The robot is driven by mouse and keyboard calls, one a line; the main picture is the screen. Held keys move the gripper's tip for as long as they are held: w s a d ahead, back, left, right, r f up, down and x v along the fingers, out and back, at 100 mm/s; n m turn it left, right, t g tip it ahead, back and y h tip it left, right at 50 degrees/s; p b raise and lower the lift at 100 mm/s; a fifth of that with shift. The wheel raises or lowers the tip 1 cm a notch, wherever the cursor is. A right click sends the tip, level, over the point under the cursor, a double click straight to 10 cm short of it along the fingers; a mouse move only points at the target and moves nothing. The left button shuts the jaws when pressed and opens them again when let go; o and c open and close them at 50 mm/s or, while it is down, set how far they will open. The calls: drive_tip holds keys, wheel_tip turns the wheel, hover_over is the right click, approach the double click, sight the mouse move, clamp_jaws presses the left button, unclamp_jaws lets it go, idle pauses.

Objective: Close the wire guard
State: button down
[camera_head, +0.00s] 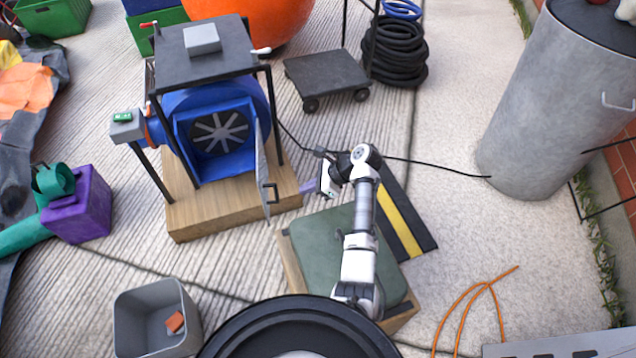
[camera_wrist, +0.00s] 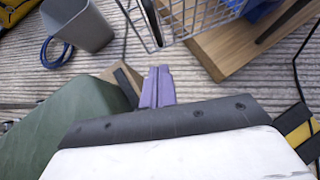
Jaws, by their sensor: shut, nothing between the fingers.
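The wire guard (camera_head: 262,168) stands swung open at the right side of the blue blower (camera_head: 213,130), seen nearly edge-on in the head view. The blower's round grille faces out uncovered. A dark handle (camera_head: 270,192) sits on the guard's outer edge. My gripper (camera_head: 306,189) is shut and empty, its purple fingers pointing left toward the handle from the guard's right side. In the wrist view the shut fingers (camera_wrist: 158,72) lie below the guard's mesh (camera_wrist: 192,16) and handle (camera_wrist: 152,22), with a visible gap in the picture. The exact distance is hard to tell.
The blower stands on a wooden base (camera_head: 231,213) under a dark table-like frame (camera_head: 204,50). A green-topped box (camera_head: 322,240) lies below my arm. A grey bin (camera_head: 150,312) stands front left. A black cable runs right of the blower. Concrete between bin and base is mostly clear.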

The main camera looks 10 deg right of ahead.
drive_tip(key=w+a+f, duration=0.1)
drive_tip(key=a, duration=0.5)
drive_tip(key=shift+w+f+b, duration=0.2)
drive_tip(key=shift+f+b, duration=0.15)
drive_tip(key=shift+f, duration=0.05)
